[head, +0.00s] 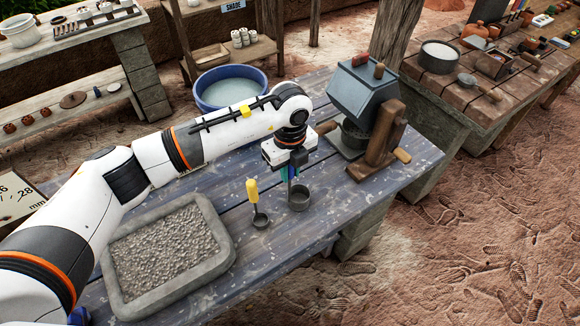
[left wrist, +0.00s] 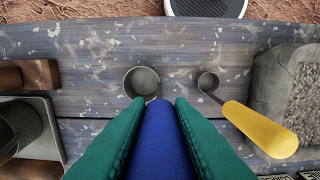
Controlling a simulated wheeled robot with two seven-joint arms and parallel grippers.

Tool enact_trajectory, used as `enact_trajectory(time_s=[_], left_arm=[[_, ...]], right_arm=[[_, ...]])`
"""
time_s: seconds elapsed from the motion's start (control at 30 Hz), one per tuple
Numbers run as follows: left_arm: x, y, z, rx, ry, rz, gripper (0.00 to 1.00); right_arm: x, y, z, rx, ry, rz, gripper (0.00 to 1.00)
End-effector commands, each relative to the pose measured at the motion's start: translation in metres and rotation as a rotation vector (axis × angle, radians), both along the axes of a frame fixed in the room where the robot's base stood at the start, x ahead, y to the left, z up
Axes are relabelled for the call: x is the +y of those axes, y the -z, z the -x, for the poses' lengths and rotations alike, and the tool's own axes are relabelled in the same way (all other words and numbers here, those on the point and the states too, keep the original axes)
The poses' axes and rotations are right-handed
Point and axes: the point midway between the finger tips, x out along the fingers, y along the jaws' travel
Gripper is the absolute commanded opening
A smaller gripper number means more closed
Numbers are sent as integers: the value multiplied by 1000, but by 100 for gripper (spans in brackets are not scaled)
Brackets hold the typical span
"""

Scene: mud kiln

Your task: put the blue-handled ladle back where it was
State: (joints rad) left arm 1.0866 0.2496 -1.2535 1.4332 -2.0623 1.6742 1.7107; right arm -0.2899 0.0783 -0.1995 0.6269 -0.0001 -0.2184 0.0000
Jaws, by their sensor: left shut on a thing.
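My left gripper (head: 290,172) is over the middle of the blue-grey plank table (head: 330,212). It is shut on the blue-handled ladle, whose grey bowl (head: 299,198) hangs below the fingers. In the left wrist view the blue handle (left wrist: 160,145) lies between the two green fingers (left wrist: 160,112), with the round bowl (left wrist: 142,82) beyond their tips. I cannot tell whether the bowl touches the table. A yellow-handled ladle (head: 253,192) stands beside it to the left, apart from it; it also shows in the left wrist view (left wrist: 262,130). My right gripper is not in view.
A stone tray of gravel (head: 222,222) fills the table's left part. A grey-blue hopper with wooden handles (head: 360,100) stands to the right, close to my gripper. A blue basin of liquid (head: 203,98) is behind my arm. The table's front right is clear.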

Motion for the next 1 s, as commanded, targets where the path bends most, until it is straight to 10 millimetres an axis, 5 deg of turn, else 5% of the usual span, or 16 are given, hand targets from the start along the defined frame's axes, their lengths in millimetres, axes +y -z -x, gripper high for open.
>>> enact_trajectory(time_s=[0.17,0.2,0.33,0.73,1.0], left_arm=[[0,3,0,0,0,0,2],[0,3,0,0,0,0,24],[0,2,0,0,0,0,42],[0,-7,-1,-2,1,1,42],[0,-60,-1,-5,2,2,42]], right_arm=[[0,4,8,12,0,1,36],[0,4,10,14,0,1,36],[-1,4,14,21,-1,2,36],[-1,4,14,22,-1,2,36],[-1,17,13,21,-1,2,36]])
